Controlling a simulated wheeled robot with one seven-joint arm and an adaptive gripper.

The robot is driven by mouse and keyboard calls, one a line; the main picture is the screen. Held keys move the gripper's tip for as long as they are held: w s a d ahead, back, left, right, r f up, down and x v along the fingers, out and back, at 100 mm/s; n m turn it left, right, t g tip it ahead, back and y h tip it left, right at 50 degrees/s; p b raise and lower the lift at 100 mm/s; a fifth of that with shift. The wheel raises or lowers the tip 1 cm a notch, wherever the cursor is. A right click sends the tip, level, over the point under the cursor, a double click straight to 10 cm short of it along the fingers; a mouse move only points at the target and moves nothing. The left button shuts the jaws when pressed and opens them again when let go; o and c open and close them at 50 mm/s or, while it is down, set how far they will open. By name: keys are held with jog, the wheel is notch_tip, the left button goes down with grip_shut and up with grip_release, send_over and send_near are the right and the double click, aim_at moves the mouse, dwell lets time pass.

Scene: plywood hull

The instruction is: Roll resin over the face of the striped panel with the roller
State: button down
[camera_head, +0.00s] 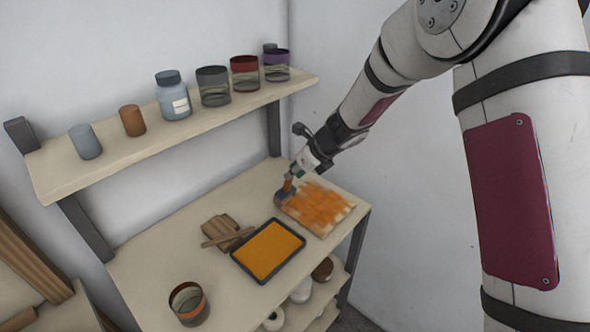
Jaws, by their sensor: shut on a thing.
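The striped panel (322,211) lies flat on the bench at the right end, its face mostly covered in streaky orange, with paler patches along its near right edge. My gripper (294,178) is above the panel's far left edge, shut on the roller's handle. The roller (283,198) has a dark grey head and an orange-brown part near the jaws. Its head is at the panel's left edge; I cannot tell whether it touches the face. A dark-rimmed tray (238,262) of orange resin (267,250) sits on the bench, nearer than the panel.
A brown block with a stick (221,232) lies left of the tray. An open can (189,303) stands at the near left. A wall shelf (150,142) with several jars and cups runs behind the bench (160,255). Containers stand on a lower shelf.

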jog(key=shift+f, duration=0.4)
dwell(0.6)
jog(key=shift+d, duration=0.1)
jog(key=shift+s+d+r, duration=0.1)
jog(key=shift+s+d, duration=0.8)
jog(key=shift+d, duration=0.15)
jog(key=shift+d+p, duration=0.1)
jog(key=shift+p, duration=0.2)
jog(key=shift+s+d+p, duration=0.5)
jog(key=shift+s+d, duration=0.45)
jog(key=shift+d, duration=0.2)
jog(key=shift+s+d+p, duration=0.5)
jog(key=shift+s+d, duration=0.4)
jog(key=shift+d, duration=0.2)
jog(key=shift+d, duration=0.1)
